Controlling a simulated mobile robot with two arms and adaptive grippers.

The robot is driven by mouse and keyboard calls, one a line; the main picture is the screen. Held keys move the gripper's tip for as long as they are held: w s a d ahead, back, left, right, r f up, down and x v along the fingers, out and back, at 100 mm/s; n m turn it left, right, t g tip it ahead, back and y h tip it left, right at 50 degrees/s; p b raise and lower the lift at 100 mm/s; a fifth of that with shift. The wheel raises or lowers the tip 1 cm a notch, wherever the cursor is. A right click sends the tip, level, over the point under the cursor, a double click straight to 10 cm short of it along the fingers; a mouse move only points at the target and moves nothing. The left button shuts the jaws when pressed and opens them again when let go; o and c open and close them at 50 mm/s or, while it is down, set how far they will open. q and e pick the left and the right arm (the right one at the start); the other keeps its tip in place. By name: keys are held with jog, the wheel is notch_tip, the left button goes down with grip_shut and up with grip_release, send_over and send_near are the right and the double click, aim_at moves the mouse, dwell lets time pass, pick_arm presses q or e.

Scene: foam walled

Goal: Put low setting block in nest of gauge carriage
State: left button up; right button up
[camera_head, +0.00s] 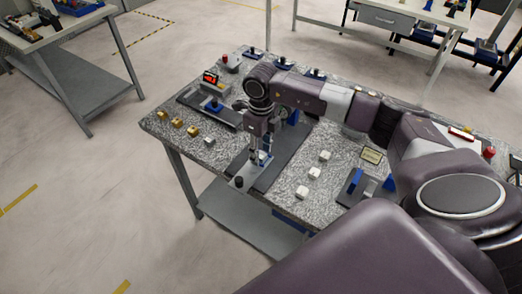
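My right gripper (262,156) points down over a long dark base plate (272,171) near the table's middle. It is too small to tell whether its fingers are apart or hold a block. A pale piece shows at the fingertips, and I cannot tell if it is a block or a finger part. The gauge carriage and its nest are not clearly made out; the gripper and arm cover part of this plate. Small pale blocks stand to the right, one of them here (314,172). I cannot tell which block is the low one. My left gripper is not in view.
Gold blocks (177,122) and a silver block (209,141) line the speckled table's left front edge. A red display unit (210,78) stands behind them. A dark fixture with blue parts (356,186) is at right.

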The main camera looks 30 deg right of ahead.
aim_at(261, 154)
jog(key=shift+r+p, duration=0.55)
notch_tip(261, 154, up, 12)
jog(key=b, duration=0.2)
jog(key=shift+b, duration=0.4)
jog(key=shift+s, duration=0.1)
